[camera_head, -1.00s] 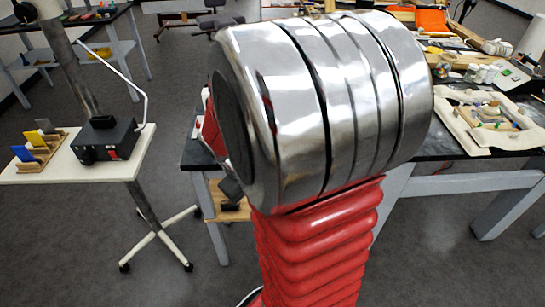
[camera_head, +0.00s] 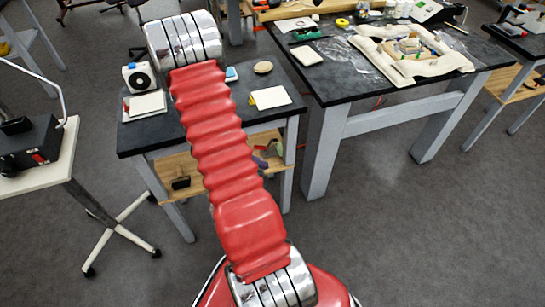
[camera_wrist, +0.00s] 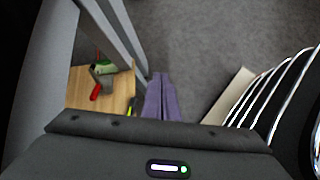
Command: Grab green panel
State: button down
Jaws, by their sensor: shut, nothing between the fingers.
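I cannot make out a green panel for certain in either view. My gripper (camera_wrist: 161,78) shows in the wrist view as two purple fingers side by side, shut and empty, pointing over the grey floor.
A dark-topped table (camera_head: 135,141) with a wooden lower shelf (camera_head: 215,163) stands behind my arm. A bigger workbench (camera_head: 334,88) is to the right. A cart with a black box (camera_head: 35,146) is at the left edge.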

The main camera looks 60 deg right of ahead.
jog(key=w+d+f+n+t+h, duration=0.1)
jog(key=w+d+f+n, duration=0.1)
jog(key=f+n, duration=0.1)
jog(key=w+d+f+n+t, duration=0.1)
jog(key=w+d+f+n, duration=0.1)
jog(key=d+f+n, duration=0.1)
jog(key=w+d+f+n+t+h, duration=0.1)
jog(key=d+f+n, duration=0.2)
jog(key=f, duration=0.2)
jog(key=shift+w+d+f+t+h, duration=0.25)
jog(key=shift+w+f+t+h, duration=0.05)
jog(key=shift+w+t, duration=0.1)
jog(key=shift+w+n, duration=0.3)
jog(key=shift+n, duration=0.1)
jog(key=shift+d, duration=0.1)
send_near(278, 154)
jog(key=f, duration=0.3)
jog(key=shift+s+a+f, duration=0.1)
jog(key=shift+a+f, duration=0.05)
jog(key=shift+a, duration=0.25)
jog(key=d, duration=0.3)
jog(key=shift+s+f, duration=0.2)
jog(key=shift+s, duration=0.15)
jog(key=shift+s+d, duration=0.1)
jog(key=shift+d, duration=0.6)
